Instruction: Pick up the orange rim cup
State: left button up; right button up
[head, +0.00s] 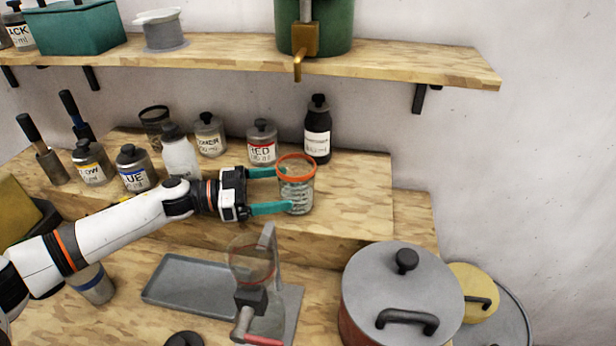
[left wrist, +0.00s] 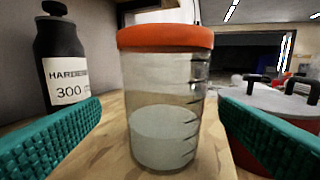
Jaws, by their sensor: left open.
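The orange rim cup (head: 297,186) is a clear graduated cup with an orange rim, standing upright on the raised wooden step. In the left wrist view the cup (left wrist: 165,100) is centred and holds a pale content in its lower part. My left gripper (head: 274,190) is open, with its teal fingers pointing at the cup, one on each side of its near edge. In the left wrist view the fingers show at the left and right with gaps between them and the cup. My right gripper does not show.
A black hardener bottle (head: 317,130) stands behind the cup, and a red-labelled jar (head: 262,143) stands behind left. A grey tray (head: 190,281), a stand (head: 290,300) and a lidded pot (head: 402,293) are in front, lower down. A shelf (head: 400,66) hangs above.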

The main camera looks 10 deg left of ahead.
aim_at(305, 187)
pick_arm(q)
jog(key=shift+d+r, duration=0.15)
jog(key=shift+d, duration=0.35)
jog(key=shift+w+d+p, duration=0.1)
jog(key=shift+d+p, duration=0.5)
jog(key=shift+d, duration=0.3)
jog(key=x, duration=0.2)
jog(key=p+x, duration=0.1)
jog(key=shift+w+d+f, duration=0.15)
jog(key=shift+w+f, duration=0.15)
jog(key=shift+w, duration=0.05)
jog(key=shift+d, duration=0.1)
jog(key=shift+s, duration=0.1)
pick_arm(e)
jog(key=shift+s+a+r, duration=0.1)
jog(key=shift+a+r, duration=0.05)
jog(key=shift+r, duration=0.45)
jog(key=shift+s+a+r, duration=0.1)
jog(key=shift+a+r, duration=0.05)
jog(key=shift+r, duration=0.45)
pick_arm(q)
jog(key=c, duration=1.1)
